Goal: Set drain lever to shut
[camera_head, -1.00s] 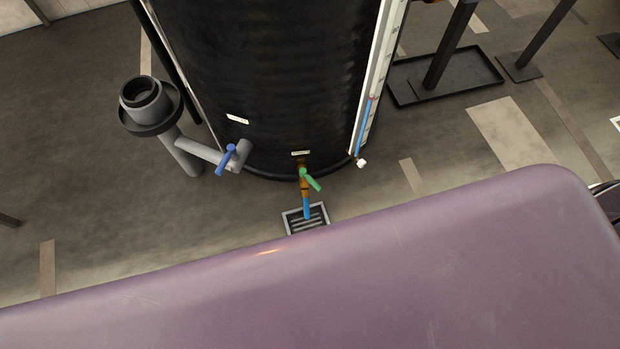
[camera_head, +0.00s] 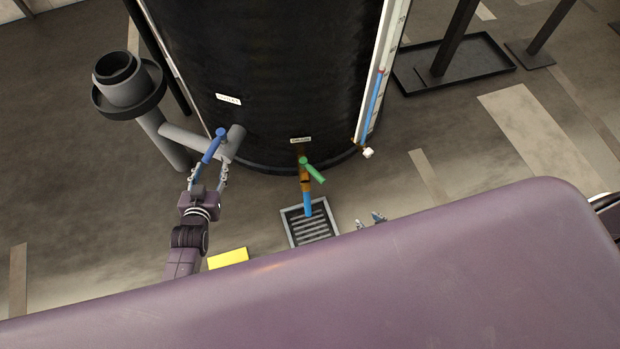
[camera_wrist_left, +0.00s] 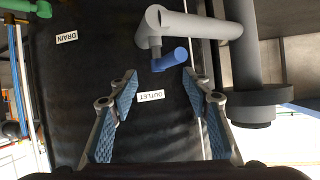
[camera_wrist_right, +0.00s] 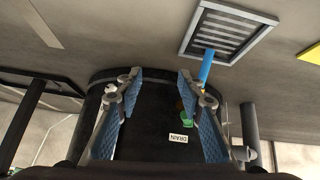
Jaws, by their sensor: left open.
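The green drain lever (camera_head: 313,172) sits on a brass-coloured valve (camera_head: 305,184) low on the black tank, under the DRAIN label. It points down and to the right. A blue column (camera_head: 308,205) runs from the valve to the floor grate; I cannot tell whether it is water or a hose. The lever shows partly at the left wrist view's left edge (camera_wrist_left: 12,40). My left gripper (camera_head: 207,174) is open and empty, just in front of the blue outlet lever (camera_head: 213,147). My right gripper (camera_wrist_right: 159,76) is open and empty, facing the tank near the DRAIN label (camera_wrist_right: 178,138).
A grey outlet pipe (camera_head: 182,142) with a standing cup-topped pipe (camera_head: 118,85) is left of the tank (camera_head: 265,70). The floor grate (camera_head: 287,225) lies below the drain. A yellow patch (camera_head: 228,258) lies on the floor. A black tray (camera_head: 480,62) is at back right.

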